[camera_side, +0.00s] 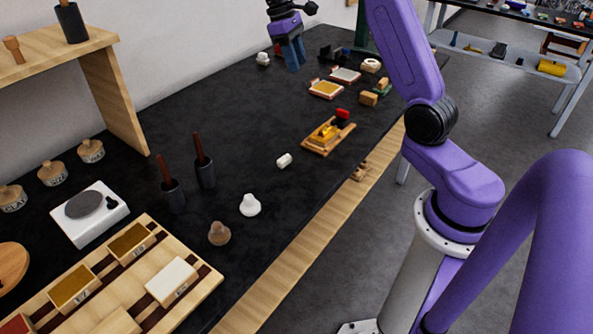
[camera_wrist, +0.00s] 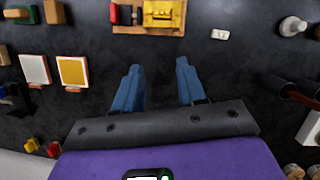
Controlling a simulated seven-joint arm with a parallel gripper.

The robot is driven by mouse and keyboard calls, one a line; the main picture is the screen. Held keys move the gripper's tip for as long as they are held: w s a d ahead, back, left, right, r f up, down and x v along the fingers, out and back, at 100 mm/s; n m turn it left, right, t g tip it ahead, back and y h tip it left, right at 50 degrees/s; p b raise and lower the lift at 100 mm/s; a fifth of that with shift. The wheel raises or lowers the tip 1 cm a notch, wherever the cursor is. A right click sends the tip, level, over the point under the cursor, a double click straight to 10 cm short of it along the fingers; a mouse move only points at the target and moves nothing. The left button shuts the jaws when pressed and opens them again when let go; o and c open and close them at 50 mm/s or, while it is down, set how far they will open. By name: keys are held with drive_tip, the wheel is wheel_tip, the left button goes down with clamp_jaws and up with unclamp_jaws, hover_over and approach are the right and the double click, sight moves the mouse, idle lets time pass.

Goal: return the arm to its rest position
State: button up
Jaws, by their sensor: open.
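My gripper (camera_side: 293,66) is above the far part of the black table in the side view, pointing down. Its two blue fingers are spread apart with nothing between them, as the wrist view (camera_wrist: 158,68) shows. Only dark tabletop lies between and below the fingers there. In the side view my purple arm stands at the right and reaches over the table; its upper part is cut off by the top edge.
A wooden tray with a yellow piece (camera_side: 326,130) lies near the table's front edge. Two framed pads (camera_side: 326,89) (camera_side: 346,75) lie near the gripper. A small white block (camera_side: 284,160) and white knob (camera_side: 250,205) stand nearer. A wooden shelf (camera_side: 115,100) rises at left.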

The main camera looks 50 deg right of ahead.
drive_tip(key=s+a+n+t, duration=0.1)
drive_tip(key=s+a+n, duration=0.2)
drive_tip(key=s+a, duration=0.5)
drive_tip(key=s+a+n+t, duration=0.2)
drive_tip(key=s+a, duration=0.3)
drive_tip(key=a, duration=0.6)
drive_tip(key=s+a+f+n, duration=0.1)
drive_tip(key=s+f+n, duration=0.1)
drive_tip(key=s, duration=0.8)
drive_tip(key=s+a+f+n+y, duration=0.1)
drive_tip(key=s+n, duration=0.2)
drive_tip(key=s, duration=0.7)
drive_tip(key=shift+s+a+f+t+y, duration=0.15)
drive_tip(key=shift+s+f+t+y, duration=0.1)
drive_tip(key=shift+f+t+y, duration=0.1)
